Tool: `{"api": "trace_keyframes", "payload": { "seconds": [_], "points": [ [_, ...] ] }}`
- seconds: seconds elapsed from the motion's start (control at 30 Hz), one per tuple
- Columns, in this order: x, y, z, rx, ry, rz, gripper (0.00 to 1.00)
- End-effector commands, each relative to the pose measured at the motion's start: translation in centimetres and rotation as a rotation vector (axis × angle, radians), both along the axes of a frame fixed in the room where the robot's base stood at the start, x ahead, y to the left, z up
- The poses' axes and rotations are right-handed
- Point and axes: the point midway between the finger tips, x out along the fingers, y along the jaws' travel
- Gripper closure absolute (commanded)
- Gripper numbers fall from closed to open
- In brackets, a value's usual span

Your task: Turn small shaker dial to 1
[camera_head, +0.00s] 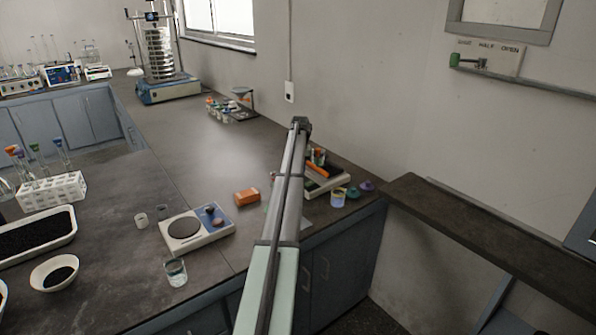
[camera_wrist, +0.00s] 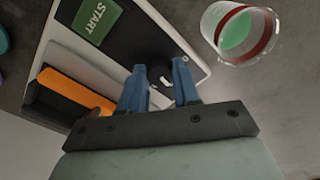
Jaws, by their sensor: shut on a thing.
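The small shaker shows in the wrist view as a black-and-white panel (camera_wrist: 122,48) with a green START label (camera_wrist: 96,19) and an orange block (camera_wrist: 75,90) on its left part. My gripper (camera_wrist: 160,86) has its two blue fingers at the panel, on either side of the dark dial (camera_wrist: 160,76), and is shut on it. A small white mark shows on the dial. The dial's numbers cannot be read. In the head view the shaker (camera_head: 328,184) sits near the counter's right end, partly behind my arm, which hides my gripper and the dial there.
A clear cup (camera_wrist: 240,34) with green contents and a red band stands close to the shaker. A hotplate (camera_head: 190,228) and an orange box (camera_head: 246,196) lie left of my arm.

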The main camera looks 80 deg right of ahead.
Motion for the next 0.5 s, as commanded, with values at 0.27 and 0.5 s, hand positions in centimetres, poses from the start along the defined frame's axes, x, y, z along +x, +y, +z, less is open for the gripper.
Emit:
{"api": "trace_keyframes", "payload": {
  "seconds": [0.27,0.5],
  "points": [
    [-0.03,-0.07,0.03,0.000,0.000,0.240,0.99],
    [-0.05,-0.08,0.04,0.000,0.000,0.393,0.99]
  ]
}}
